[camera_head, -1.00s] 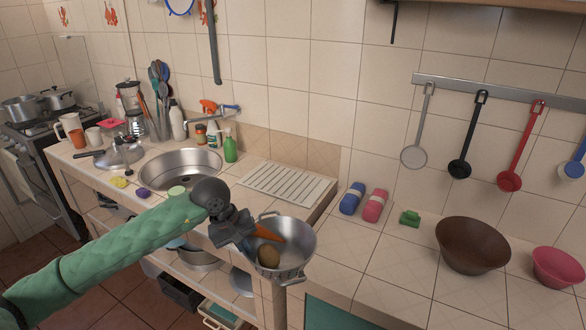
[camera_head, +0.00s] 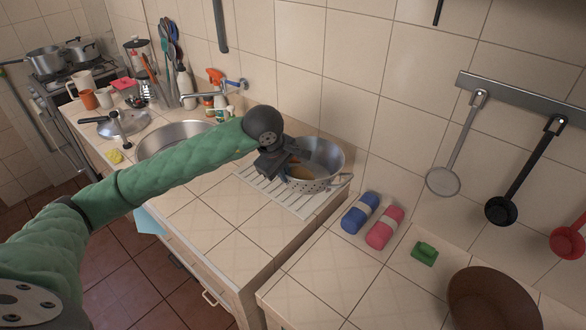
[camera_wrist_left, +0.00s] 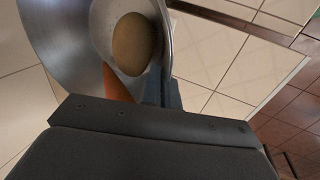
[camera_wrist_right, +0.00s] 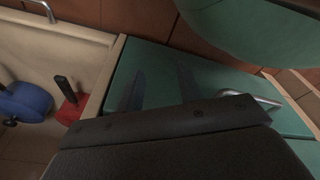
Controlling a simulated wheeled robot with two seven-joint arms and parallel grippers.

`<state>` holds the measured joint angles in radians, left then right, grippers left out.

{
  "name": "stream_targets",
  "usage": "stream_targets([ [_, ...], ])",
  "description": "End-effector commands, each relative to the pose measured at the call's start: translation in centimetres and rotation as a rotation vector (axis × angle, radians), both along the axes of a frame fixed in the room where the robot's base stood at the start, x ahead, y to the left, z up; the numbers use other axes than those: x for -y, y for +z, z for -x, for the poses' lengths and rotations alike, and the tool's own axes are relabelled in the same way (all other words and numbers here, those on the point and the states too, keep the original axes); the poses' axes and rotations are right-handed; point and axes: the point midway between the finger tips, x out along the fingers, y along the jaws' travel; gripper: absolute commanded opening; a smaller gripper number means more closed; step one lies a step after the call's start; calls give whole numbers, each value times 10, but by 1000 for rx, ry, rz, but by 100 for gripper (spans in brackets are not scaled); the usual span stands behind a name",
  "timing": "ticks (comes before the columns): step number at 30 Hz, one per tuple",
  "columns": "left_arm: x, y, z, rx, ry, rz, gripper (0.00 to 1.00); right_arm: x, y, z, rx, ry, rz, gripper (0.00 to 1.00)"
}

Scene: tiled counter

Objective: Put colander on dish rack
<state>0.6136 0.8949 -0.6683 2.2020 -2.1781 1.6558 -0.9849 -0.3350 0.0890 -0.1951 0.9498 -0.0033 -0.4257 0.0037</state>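The metal colander (camera_head: 330,160) is over the white slatted dish rack (camera_head: 262,181), beside the sink. A brown egg-shaped item and an orange carrot-like item lie inside it. They also show inside the colander (camera_wrist_left: 55,35) in the left wrist view. My left gripper (camera_head: 287,166) is shut on the colander's near left rim. I cannot tell whether the colander's base touches the rack; it hides the rack's back part. My right gripper (camera_wrist_right: 160,88) shows only in its wrist view, its fingers apart and empty, in front of a green panel.
The sink (camera_head: 170,138) is left of the rack, partly behind my left arm. Blue (camera_head: 361,212) and pink (camera_head: 384,227) rolls, a green sponge (camera_head: 424,253) and a brown bowl (camera_head: 490,300) stand right of it. Ladles hang on the wall. The front counter is clear.

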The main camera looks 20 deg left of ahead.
Motion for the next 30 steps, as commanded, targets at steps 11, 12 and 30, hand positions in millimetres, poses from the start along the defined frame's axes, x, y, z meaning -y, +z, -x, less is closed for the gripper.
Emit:
stream_targets([
  [11,-40,-32,-38,-1,11,0,0,2,-2,9,-6,0,1,36],
  [12,-45,-36,-43,-2,10,0,0,2,-2,10,-7,0,1,36],
  [30,-83,-76,-81,1,7,2,0,4,-3,15,-10,0,3,36],
])
